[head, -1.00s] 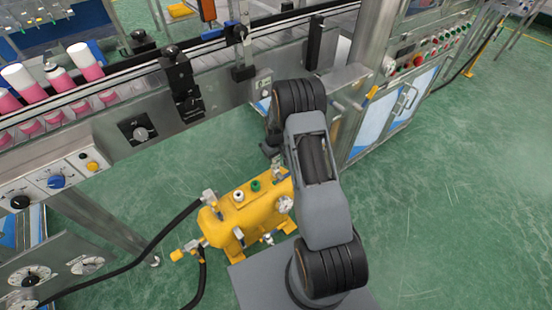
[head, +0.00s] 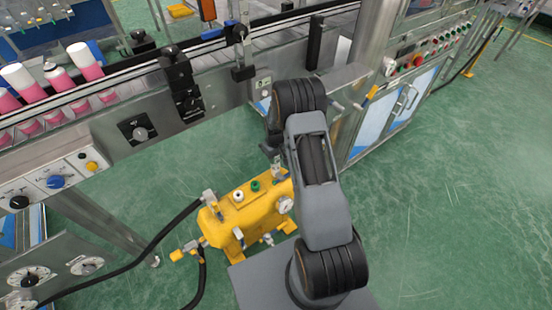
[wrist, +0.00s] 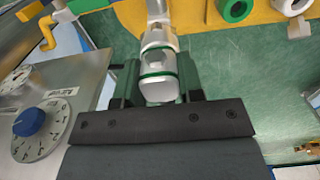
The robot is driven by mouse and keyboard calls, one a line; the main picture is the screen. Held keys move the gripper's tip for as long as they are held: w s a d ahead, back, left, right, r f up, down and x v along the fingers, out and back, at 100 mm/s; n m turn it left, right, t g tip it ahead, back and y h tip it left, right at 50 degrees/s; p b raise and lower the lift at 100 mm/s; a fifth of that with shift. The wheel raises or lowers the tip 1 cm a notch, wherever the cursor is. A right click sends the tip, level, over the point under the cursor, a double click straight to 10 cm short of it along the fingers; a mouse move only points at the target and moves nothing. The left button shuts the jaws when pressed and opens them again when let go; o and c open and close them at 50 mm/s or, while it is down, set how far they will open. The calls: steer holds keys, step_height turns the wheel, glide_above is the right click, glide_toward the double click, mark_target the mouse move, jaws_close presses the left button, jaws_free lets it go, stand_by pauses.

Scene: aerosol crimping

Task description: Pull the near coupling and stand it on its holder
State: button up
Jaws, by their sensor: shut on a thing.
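A silver coupling with a green band (wrist: 158,72) sits between the two dark fingers of my gripper (wrist: 157,90) in the wrist view. The gripper is shut on it. The coupling's far end lines up with a silver fitting on the yellow tank (wrist: 195,18); I cannot tell whether they are joined. In the head view the yellow tank (head: 243,217) stands on the floor left of my arm, and my gripper is mostly hidden behind my arm at the tank's back right. A green ring (wrist: 235,9) and a white ring (wrist: 297,27) sit on the tank top.
Black hoses (head: 150,246) run from the tank's left end towards a panel with dials (head: 58,272). The conveyor frame (head: 215,98) with pink cans (head: 86,62) stands behind. A control cabinet (head: 385,122) is at the right. Green floor (head: 450,220) is clear at the right.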

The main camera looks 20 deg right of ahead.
jaws_close()
steer(key=shift+r, duration=0.2)
steer(key=shift+r+p, duration=1.8)
steer(key=shift+r, duration=1.05)
